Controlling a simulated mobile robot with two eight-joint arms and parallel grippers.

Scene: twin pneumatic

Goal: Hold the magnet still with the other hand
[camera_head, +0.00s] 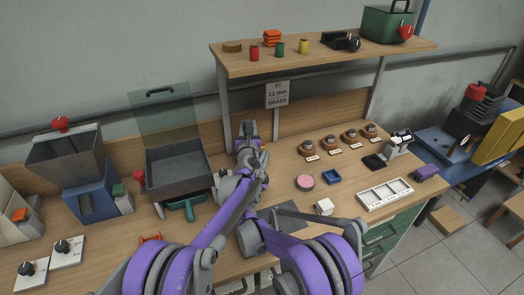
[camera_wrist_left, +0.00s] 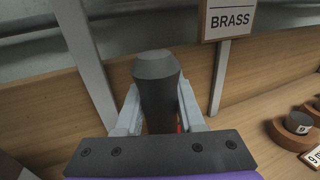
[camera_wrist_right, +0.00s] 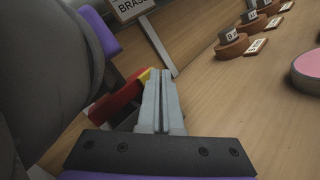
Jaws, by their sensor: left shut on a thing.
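My left gripper (camera_wrist_left: 158,95) is shut on the magnet (camera_wrist_left: 157,75), which shows in the left wrist view as an upright dark grey cylinder with a little red low between the fingers. In the right wrist view a red body with a yellow end (camera_wrist_right: 118,98) lies just left of my right gripper (camera_wrist_right: 161,95); it looks like part of the same held magnet. My right fingers are together with nothing seen between them. I cannot tell whether they touch the red body. In the head view my crossing arms hide most of the magnet.
The BRASS sign (camera_head: 277,95) hangs under the shelf (camera_head: 330,52), near the grippers. A grey bin (camera_head: 178,168) stands left.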

